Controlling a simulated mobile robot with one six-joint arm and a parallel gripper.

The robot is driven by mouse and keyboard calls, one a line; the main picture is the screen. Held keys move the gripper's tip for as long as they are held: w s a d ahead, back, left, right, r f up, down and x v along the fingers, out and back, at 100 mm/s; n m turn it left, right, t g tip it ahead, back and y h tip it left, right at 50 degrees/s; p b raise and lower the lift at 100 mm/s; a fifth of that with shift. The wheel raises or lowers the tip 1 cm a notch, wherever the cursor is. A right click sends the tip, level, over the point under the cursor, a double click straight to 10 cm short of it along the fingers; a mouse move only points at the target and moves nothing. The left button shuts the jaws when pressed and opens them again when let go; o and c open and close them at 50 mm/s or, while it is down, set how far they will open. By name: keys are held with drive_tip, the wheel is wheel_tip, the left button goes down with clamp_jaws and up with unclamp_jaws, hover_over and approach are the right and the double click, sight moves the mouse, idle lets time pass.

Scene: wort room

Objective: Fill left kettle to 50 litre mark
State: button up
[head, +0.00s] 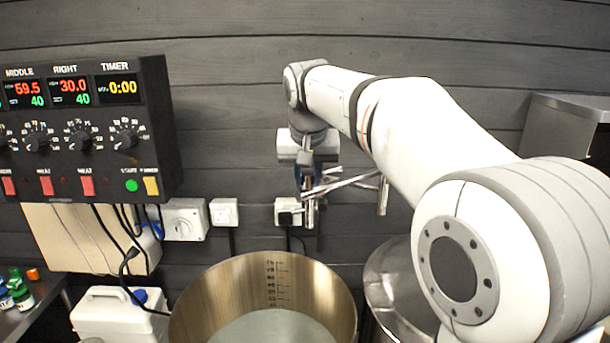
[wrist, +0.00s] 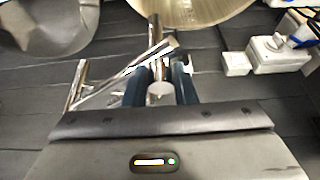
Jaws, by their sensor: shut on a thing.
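An open steel kettle (head: 208,296) stands at the bottom middle of the head view. Pale liquid (head: 275,328) lies in it, its surface near the low end of the dark scale (head: 277,284) on the inner wall; the figures are too small to read surely. The kettle's edge also shows at the top of the wrist view (wrist: 205,10). A chrome tap (head: 345,183) with crossing pipes is at the wall above and behind the kettles. My gripper (wrist: 160,84) is shut on a small chrome part of the tap; its dark fingers stand either side of it. No stream of water is clearly visible.
A second metal vessel (head: 385,283) stands right of the kettle, partly behind my arm. A control panel (head: 90,130) hangs at left, with sockets (head: 185,219) and cables below. A white canister (head: 112,317) stands left of the kettle. A steel box (head: 567,125) is at right.

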drive_tip(key=m, duration=0.1)
drive_tip(key=m+h, duration=0.1)
drive_tip(key=m, duration=0.2)
drive_tip(key=shift+w+a+r+h, duration=0.1)
drive_tip(key=shift+w+a+h, duration=0.05)
drive_tip(key=shift+a+h, duration=0.15)
drive_tip(key=m+h, duration=0.1)
drive_tip(key=m, duration=0.1)
drive_tip(key=m+g, duration=0.1)
drive_tip(key=m, duration=0.2)
drive_tip(key=shift+w+a+m+h, duration=0.2)
drive_tip(key=shift+m+h, duration=0.1)
drive_tip(key=shift+h, duration=0.1)
idle(2.1)
idle(3.4)
drive_tip(key=shift+s+d+n+b, duration=0.1)
drive_tip(key=shift+n+b, duration=0.35)
drive_tip(key=shift+n, duration=0.25)
drive_tip(key=n+y, duration=0.1)
drive_tip(key=n, duration=0.2)
drive_tip(key=shift+s+d+t+b, duration=0.15)
drive_tip(key=shift+t+b, duration=0.15)
drive_tip(key=shift+t, duration=0.1)
